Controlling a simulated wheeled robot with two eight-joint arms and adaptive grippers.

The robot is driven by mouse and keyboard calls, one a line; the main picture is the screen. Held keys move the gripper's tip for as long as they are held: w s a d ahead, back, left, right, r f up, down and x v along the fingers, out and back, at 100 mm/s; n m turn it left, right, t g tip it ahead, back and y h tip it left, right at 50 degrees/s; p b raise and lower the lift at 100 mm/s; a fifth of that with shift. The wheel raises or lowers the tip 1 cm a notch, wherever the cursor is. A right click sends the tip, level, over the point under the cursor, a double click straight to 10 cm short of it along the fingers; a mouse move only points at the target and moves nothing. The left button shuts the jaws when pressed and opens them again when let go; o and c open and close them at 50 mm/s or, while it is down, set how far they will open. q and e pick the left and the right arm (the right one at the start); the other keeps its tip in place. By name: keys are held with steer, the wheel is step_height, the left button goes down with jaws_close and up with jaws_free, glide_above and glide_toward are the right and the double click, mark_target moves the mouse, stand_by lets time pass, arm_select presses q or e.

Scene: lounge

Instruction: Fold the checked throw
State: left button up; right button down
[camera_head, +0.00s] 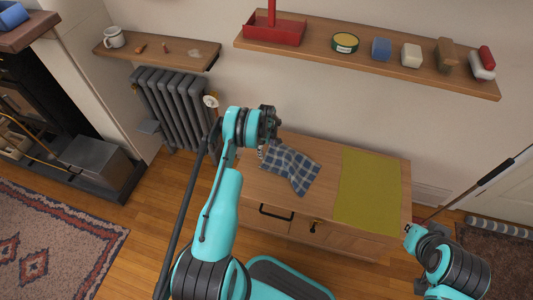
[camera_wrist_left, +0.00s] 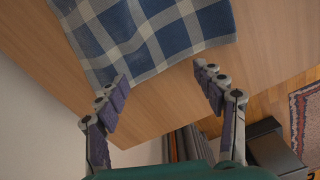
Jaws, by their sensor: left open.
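The checked throw (camera_head: 290,168), blue and white, lies on the left half of the wooden cabinet top. It looks laid out at an angle. In the left wrist view the throw (camera_wrist_left: 150,30) fills the top, with its near edge just past my fingers. My left gripper (camera_head: 268,126) is over the left end of the cabinet, beside the throw's left corner, which it partly hides. In the wrist view my left gripper (camera_wrist_left: 162,77) is open, with nothing between its fingers. My right gripper (camera_head: 411,230) is at the cabinet's right front corner, small and unclear.
An olive mat (camera_head: 367,190) covers the cabinet top's (camera_head: 329,165) right part. A wall shelf (camera_head: 370,60) with a red caddy (camera_head: 273,31) and several small items hangs above. A radiator (camera_head: 176,108) stands at left. A long dark-handled pole (camera_head: 497,170) leans at right.

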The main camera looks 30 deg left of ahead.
arm_select(q)
steer(key=shift+f, duration=0.3)
steer(key=shift+f, duration=0.35)
steer(key=shift+c, duration=1.2)
steer(key=shift+s+r, duration=0.1)
steer(key=shift+s, duration=0.05)
jaws_close()
